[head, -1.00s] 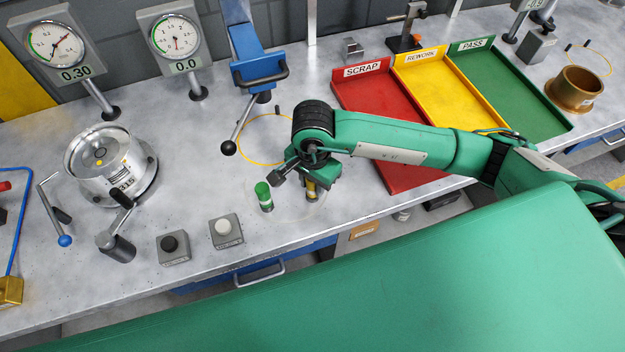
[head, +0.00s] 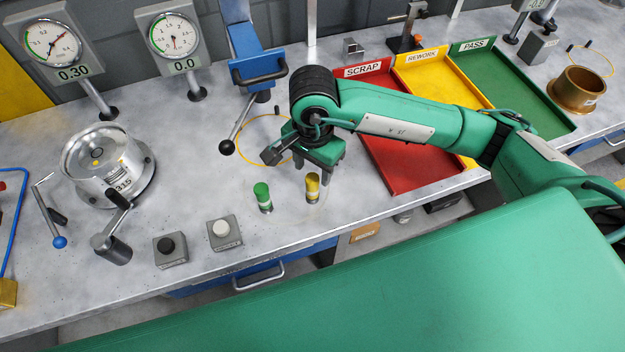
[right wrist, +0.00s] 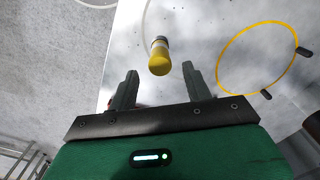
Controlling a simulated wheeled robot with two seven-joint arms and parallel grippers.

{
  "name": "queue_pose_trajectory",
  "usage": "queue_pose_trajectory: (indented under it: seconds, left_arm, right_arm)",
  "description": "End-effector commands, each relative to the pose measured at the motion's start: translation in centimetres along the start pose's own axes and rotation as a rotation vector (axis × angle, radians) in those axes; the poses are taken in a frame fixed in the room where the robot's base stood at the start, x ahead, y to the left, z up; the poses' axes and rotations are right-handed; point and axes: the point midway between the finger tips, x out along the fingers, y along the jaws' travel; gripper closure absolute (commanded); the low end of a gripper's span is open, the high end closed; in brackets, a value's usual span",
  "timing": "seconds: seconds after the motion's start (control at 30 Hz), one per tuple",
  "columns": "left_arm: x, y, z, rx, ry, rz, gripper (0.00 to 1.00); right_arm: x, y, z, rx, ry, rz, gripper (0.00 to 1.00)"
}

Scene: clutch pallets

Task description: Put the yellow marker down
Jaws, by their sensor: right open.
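The yellow marker (head: 312,187) stands upright on the grey bench, to the right of a green marker (head: 263,197). My right gripper (head: 318,170) is open and empty, just above and behind the yellow marker in the head view, apart from it. In the right wrist view the yellow marker (right wrist: 159,57) is beyond the open fingertips (right wrist: 160,70), in line with the gap between them. My left gripper is not in view.
Two push-button boxes (head: 224,233) (head: 171,250) sit at the bench's front edge. A yellow ring (head: 245,150) lies behind the green marker. The red SCRAP tray (head: 400,165) is to the right. A metal clutch part (head: 105,165) stands at the left.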

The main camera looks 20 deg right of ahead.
Motion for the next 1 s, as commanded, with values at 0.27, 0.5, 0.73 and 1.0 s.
queue_pose_trajectory:
  seconds: [0.27,0.5,0.73,1.0]
  left_arm:
    - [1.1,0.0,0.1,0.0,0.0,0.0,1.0]
    - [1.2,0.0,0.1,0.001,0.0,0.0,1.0]
    - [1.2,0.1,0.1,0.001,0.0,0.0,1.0]
    - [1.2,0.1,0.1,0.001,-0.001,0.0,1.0]
  right_arm:
    - [-4.4,-0.1,0.0,0.0,0.0,-0.002,0.5]
    - [-5.7,0.0,0.0,0.0,0.0,0.0,0.5]
    - [-5.7,0.0,0.0,0.0,-0.001,0.001,0.5]
    - [-5.6,0.0,0.0,0.0,-0.001,0.001,0.5]
